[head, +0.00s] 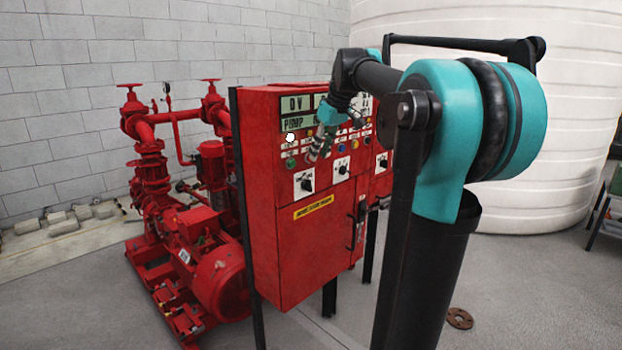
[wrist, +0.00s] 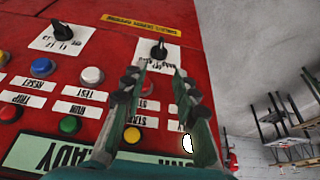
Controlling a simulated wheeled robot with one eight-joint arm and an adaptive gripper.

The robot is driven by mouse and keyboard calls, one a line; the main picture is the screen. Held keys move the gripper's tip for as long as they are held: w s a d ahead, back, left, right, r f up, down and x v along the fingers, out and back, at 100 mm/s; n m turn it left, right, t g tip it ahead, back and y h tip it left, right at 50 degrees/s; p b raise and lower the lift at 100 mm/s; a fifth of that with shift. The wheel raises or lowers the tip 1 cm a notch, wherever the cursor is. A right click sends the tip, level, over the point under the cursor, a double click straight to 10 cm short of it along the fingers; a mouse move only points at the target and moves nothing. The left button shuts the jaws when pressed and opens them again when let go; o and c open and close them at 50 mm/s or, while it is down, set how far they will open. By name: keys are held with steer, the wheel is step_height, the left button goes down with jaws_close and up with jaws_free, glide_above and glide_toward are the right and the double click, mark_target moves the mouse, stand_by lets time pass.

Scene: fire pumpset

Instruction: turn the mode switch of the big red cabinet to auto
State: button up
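The big red cabinet (head: 300,250) has a row of black rotary switches on white plates. The left switch (head: 306,183), middle switch (head: 342,168) and right switch (head: 383,162) show in the head view. Plate lettering is too small to tell which is the mode switch or its setting. My gripper (head: 316,152) is at the panel, above the left switch. In the wrist view, its fingers (wrist: 158,78) are apart and empty. A switch (wrist: 159,50) shows just beyond the gap between the fingertips, apparently untouched. Another switch (wrist: 67,33) lies to its left.
Coloured buttons, including a blue one (wrist: 42,67) and a yellow one (wrist: 132,135), sit close around the fingers. A yellow label (head: 314,207) is below the left switch. Red pumps (head: 205,245) stand left of the cabinet, and a white tank (head: 510,180) stands behind.

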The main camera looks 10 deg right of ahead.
mark_target(311, 181)
steer(key=x, duration=1)
steer(key=shift+f, duration=0.25)
steer(key=shift+c, duration=0.3)
jaws_close()
